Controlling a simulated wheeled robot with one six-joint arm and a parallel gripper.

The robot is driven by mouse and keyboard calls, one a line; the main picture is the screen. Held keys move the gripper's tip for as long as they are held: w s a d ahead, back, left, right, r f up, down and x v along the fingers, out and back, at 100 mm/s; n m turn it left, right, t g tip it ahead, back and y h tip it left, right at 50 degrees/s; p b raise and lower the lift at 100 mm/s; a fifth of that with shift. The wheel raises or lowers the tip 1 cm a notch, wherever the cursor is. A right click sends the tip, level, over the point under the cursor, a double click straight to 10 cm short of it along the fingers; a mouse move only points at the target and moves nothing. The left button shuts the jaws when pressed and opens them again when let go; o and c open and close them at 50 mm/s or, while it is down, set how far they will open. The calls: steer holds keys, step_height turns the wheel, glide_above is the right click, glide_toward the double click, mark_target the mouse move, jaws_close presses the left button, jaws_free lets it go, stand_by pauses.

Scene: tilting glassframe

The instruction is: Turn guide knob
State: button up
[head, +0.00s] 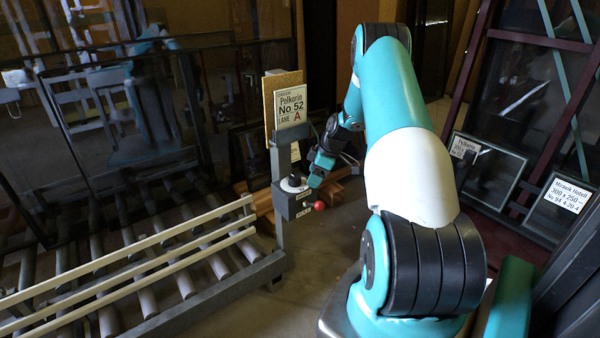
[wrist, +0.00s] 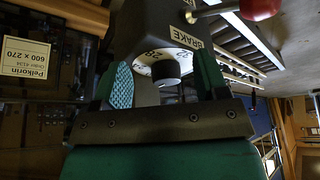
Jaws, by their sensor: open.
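The guide knob (wrist: 166,72) is a black knob on a white dial with numbers, mounted on a dark box. In the head view the white dial (head: 293,183) sits on top of the box (head: 292,204) at the end of the roller conveyor. My gripper (head: 311,180) is at the right side of the dial there. In the wrist view my gripper (wrist: 163,85) is open, with a finger on each side of the knob. The knob's lower part is hidden by the gripper body.
A red ball handle (head: 319,205) sticks out beside the box, near a BRAKE label (wrist: 186,38). A sign board (head: 289,105) stands above the box. The roller conveyor (head: 150,265) with pale rails lies left. Framed panes (head: 486,168) lean at the right.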

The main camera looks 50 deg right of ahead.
steer(key=s+d, duration=0.3)
steer(key=s, duration=0.2)
steer(key=shift+s+d+p, duration=0.2)
steer(key=shift+s+p, duration=0.05)
steer(key=shift+p, duration=0.05)
